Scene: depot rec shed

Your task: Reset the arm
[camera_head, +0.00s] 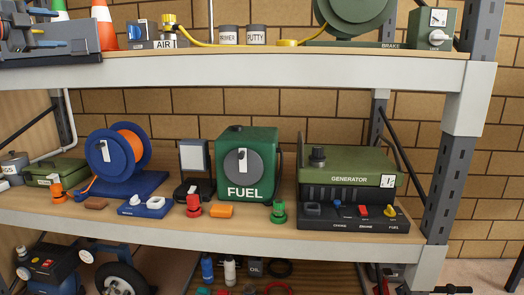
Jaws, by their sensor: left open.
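The rest of my left arm is mostly outside the picture. An orange and white cone (104,27) stands just right of the gripper, partly hidden by it. My right gripper cannot be made out.
The upper shelf (270,72) carries an AIR unit (158,43) and a green BRAKE reel (355,15). The middle shelf (235,232) holds a blue reel (105,155), a green FUEL unit (246,165) and a GENERATOR (347,170). A grey post (450,185) stands at right.

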